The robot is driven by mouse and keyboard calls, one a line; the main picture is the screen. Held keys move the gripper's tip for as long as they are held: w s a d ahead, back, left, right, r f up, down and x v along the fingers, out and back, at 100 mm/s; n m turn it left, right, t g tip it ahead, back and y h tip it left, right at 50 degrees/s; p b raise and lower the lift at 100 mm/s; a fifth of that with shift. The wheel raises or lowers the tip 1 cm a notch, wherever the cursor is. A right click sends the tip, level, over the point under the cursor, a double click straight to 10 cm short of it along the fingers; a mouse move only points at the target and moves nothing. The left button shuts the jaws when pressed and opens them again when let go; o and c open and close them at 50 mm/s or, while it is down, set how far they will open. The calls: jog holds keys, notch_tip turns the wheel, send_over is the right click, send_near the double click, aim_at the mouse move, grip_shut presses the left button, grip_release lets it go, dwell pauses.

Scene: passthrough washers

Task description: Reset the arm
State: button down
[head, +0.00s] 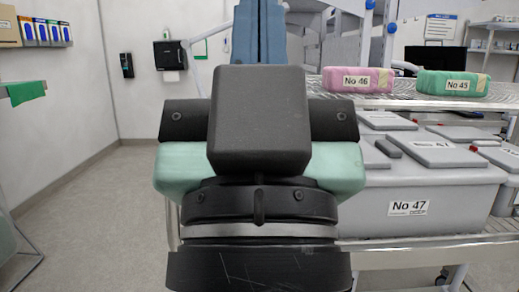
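My arm (260,125) stands upright in the middle of the head view, close to the camera. Its dark block and round joints hide what lies behind them. I cannot make out any fingertips of my gripper, so I cannot tell if it is open or shut. A pale green rounded shape (335,170) shows on both sides of the dark block; I cannot tell whether it is part of my arm or something held.
At right, a grey lidded bin (440,205) labelled No 47 stands on a metal table. Behind it, a pink package (345,82) labelled No 46 and a green package (430,85) labelled No 45 lie on a rack. The floor (100,200) at left is largely clear.

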notch_tip(320, 180, up, 26)
jog(key=p, duration=2.3)
jog(key=shift+p, duration=0.3)
